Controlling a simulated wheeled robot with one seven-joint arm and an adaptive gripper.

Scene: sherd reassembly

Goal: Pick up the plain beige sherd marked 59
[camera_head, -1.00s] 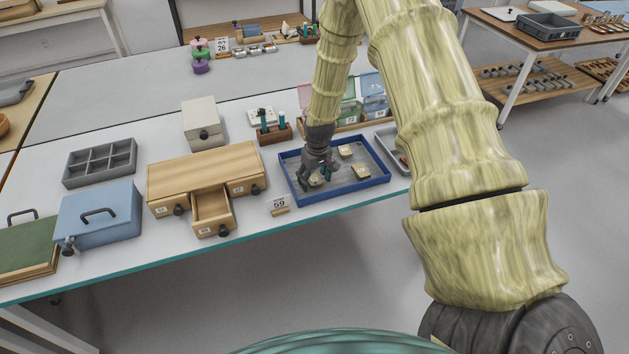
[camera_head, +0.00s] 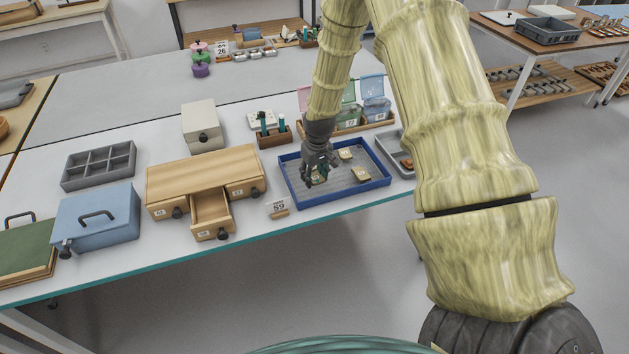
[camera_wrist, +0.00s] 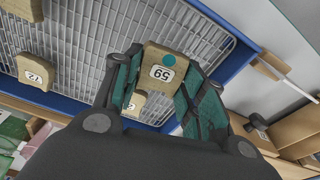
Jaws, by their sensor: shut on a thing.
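The plain beige sherd marked 59 (camera_wrist: 165,68) is between my gripper's fingers in the wrist view, its label and a teal dot facing the camera. My gripper (camera_wrist: 172,95) is shut on it, with teal pads on both sides. In the head view my gripper (camera_head: 314,178) hangs over the left part of the blue tray (camera_head: 341,198). The held sherd is mostly hidden by the fingers there. The wrist view shows the tray's wire-grid floor behind the sherd, but the exact gap cannot be told.
Other beige sherds lie in the tray, including one marked 72 (camera_wrist: 36,73) and one partly hidden near the fingers (camera_wrist: 134,103). A wooden drawer cabinet (camera_head: 205,170) with an open drawer (camera_head: 210,208) stands left. A card marked 59 (camera_head: 278,206) stands in front.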

